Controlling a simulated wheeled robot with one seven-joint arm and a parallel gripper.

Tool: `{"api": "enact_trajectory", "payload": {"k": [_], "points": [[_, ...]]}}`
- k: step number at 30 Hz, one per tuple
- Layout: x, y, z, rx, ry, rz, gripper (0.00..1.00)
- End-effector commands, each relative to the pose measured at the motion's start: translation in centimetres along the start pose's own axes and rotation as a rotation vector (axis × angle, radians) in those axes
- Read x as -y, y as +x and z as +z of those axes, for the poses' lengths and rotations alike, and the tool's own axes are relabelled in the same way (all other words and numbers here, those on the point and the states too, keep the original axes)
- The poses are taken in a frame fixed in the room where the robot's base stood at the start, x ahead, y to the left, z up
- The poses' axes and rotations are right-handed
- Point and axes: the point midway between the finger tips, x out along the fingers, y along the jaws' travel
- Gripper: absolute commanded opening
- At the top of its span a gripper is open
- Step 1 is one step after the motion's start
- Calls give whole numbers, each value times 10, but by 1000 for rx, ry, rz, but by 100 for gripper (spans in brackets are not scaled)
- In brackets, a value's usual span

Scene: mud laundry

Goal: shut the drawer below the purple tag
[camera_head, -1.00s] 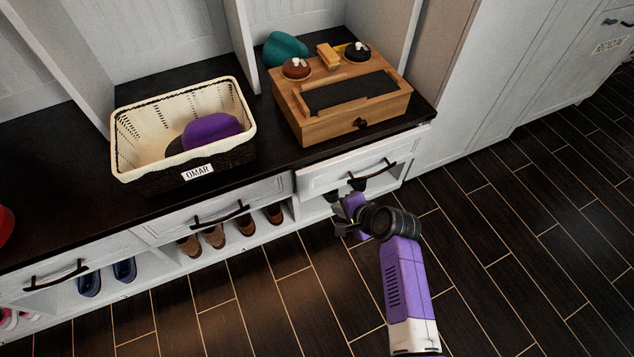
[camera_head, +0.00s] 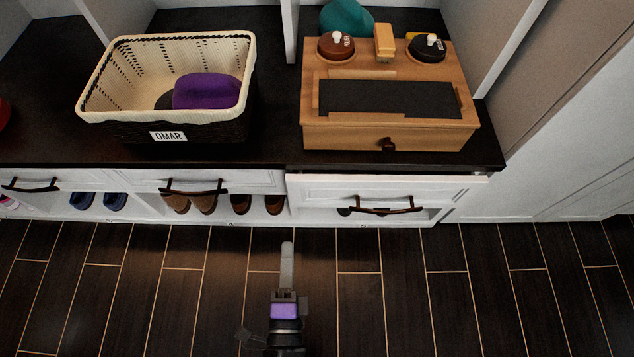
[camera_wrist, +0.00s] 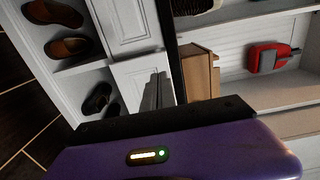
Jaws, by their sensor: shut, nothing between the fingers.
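The right drawer (camera_head: 330,188) is white with a dark bar handle and sits under the wooden box. Its front stands out a little past the neighbouring front, so it is slightly open. The middle drawer (camera_head: 240,180), below the basket, looks flush. I see no purple tag; the basket's tag (camera_head: 168,136) is white and reads OMAR. My gripper (camera_head: 287,246) is shut and empty, in front of the bench and left of the right drawer, apparently not touching it. In the wrist view my shut fingers (camera_wrist: 158,82) point toward the white fronts.
A cream and black basket (camera_head: 110,125) holding a purple hat (camera_head: 208,91) and a wooden box (camera_head: 330,137) stand on the black bench top. Shoes (camera_head: 190,204) sit in cubbies below. A tall white cabinet (camera_head: 570,150) stands at the right. The dark floor in front is clear.

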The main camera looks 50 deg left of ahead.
Motion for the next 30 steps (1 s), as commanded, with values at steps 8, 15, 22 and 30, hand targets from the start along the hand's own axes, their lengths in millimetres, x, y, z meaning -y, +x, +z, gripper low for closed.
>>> {"api": "enact_trajectory", "payload": {"k": [8, 15, 22, 30], "points": [[5, 21, -6, -23, 1, -24, 0], [6, 68, -7, -22, 0, -23, 0], [6, 111, -8, -21, -1, -22, 0], [6, 138, -9, -22, -1, -20, 0]]}}
